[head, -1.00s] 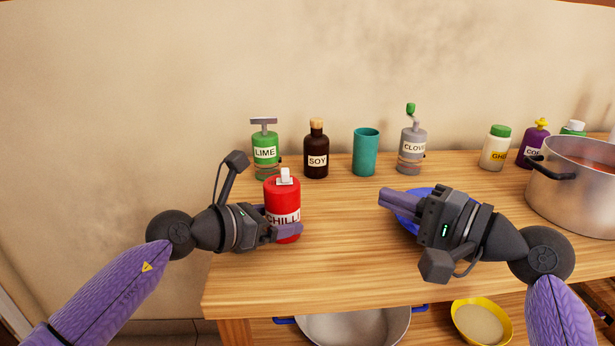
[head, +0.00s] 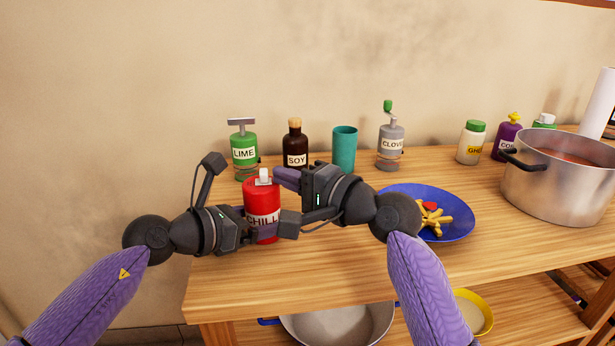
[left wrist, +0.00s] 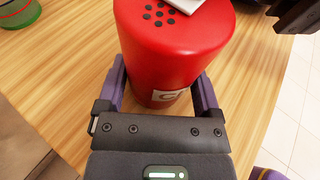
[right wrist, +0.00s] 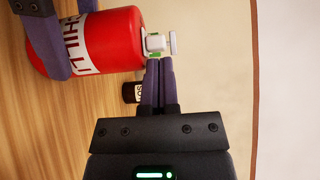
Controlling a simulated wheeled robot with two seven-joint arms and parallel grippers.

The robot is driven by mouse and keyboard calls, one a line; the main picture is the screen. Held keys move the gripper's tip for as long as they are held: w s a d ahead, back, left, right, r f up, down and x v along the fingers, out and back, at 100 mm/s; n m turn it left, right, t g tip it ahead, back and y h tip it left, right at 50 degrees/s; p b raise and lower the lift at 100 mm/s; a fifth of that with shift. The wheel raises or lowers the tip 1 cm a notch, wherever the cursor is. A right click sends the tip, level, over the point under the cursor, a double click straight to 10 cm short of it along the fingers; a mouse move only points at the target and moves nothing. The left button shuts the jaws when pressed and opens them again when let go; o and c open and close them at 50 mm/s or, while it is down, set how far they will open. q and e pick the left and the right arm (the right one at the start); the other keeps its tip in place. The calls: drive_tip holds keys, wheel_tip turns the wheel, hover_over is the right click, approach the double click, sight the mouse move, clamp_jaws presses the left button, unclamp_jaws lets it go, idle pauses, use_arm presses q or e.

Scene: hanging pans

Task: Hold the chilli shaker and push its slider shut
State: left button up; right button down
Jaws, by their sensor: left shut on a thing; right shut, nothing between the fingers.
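The red chilli shaker (head: 262,203) stands upright near the left end of the counter. My left gripper (head: 264,232) is shut around its lower body. In the left wrist view, the shaker (left wrist: 177,50) sits between the two purple fingers (left wrist: 160,92), with several holes showing on its top beside the white slider (left wrist: 190,4). The slider (head: 264,176) stands up on the top in the head view. My right gripper (head: 278,179) is shut and empty, its fingertips just right of the slider. In the right wrist view, the fingertips (right wrist: 159,62) are close to the slider (right wrist: 154,42); contact cannot be told.
Behind stand the lime bottle (head: 244,154), soy bottle (head: 295,146), teal cup (head: 344,150) and clove grinder (head: 391,146). A blue plate (head: 455,222) with food lies to the right, with a steel pot (head: 560,185) beyond. The front counter is clear.

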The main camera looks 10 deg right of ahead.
drive_tip(key=shift+a, duration=0.1)
drive_tip(key=shift+a, duration=1.1)
drive_tip(key=w+d+v, duration=0.2)
drive_tip(key=v, duration=1.1)
